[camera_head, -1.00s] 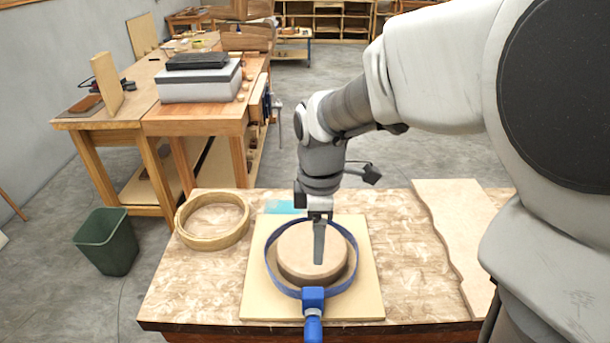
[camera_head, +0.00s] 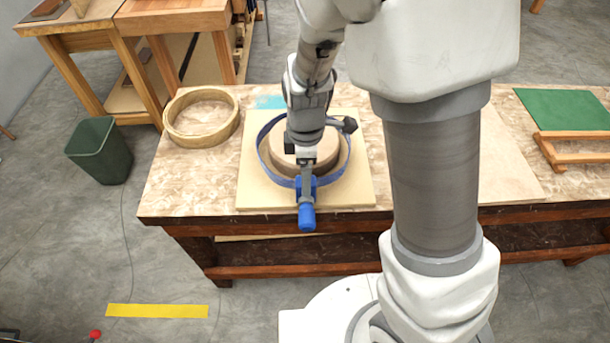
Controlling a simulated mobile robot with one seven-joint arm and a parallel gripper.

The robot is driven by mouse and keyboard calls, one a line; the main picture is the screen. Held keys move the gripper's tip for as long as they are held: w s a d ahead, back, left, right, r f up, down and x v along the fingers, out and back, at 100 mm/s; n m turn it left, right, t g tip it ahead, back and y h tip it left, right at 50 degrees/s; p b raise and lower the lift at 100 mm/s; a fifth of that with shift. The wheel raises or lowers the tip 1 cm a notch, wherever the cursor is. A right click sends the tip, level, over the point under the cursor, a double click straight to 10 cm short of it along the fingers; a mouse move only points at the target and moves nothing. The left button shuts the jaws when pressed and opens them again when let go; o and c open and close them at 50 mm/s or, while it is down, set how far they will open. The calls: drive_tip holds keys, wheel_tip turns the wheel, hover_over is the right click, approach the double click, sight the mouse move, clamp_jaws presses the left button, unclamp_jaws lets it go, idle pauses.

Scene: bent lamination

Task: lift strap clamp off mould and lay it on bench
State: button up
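The blue strap clamp (camera_head: 268,163) forms a loop around the round wooden mould (camera_head: 331,158), with a gap between strap and mould in places. The mould rests on a pale square board (camera_head: 250,190) on the bench (camera_head: 200,182). The clamp's blue handle (camera_head: 306,217) points toward the bench's front edge. My gripper (camera_head: 306,190) points down over the clamp's blue buckle block at the front of the loop. My wrist hides part of the mould, and the fingers overlap the block. Whether they are closed on it does not show.
A bent wooden ring (camera_head: 169,130) lies on the bench left of the board. A pale sheet (camera_head: 505,165) lies to the right, with a green panel (camera_head: 565,109) and a wooden frame (camera_head: 570,147) farther right. A green bin (camera_head: 100,150) stands on the floor at left.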

drive_tip(key=shift+f, duration=0.85)
clamp_jaws()
drive_tip(key=shift+r, duration=0.1)
drive_tip(key=shift+r, duration=0.1)
drive_tip(key=shift+r, duration=0.65)
wheel_tip(320, 180, up, 3)
drive_tip(key=shift+r+p, duration=0.1)
drive_tip(key=shift+p, duration=0.2)
drive_tip(key=s+d+r, duration=0.6)
drive_tip(key=d, duration=0.4)
wheel_tip(320, 180, up, 10)
drive_tip(key=w+p, duration=0.1)
drive_tip(key=p, duration=0.6)
drive_tip(key=shift+a+p, duration=0.3)
drive_tip(key=shift+p, duration=0.1)
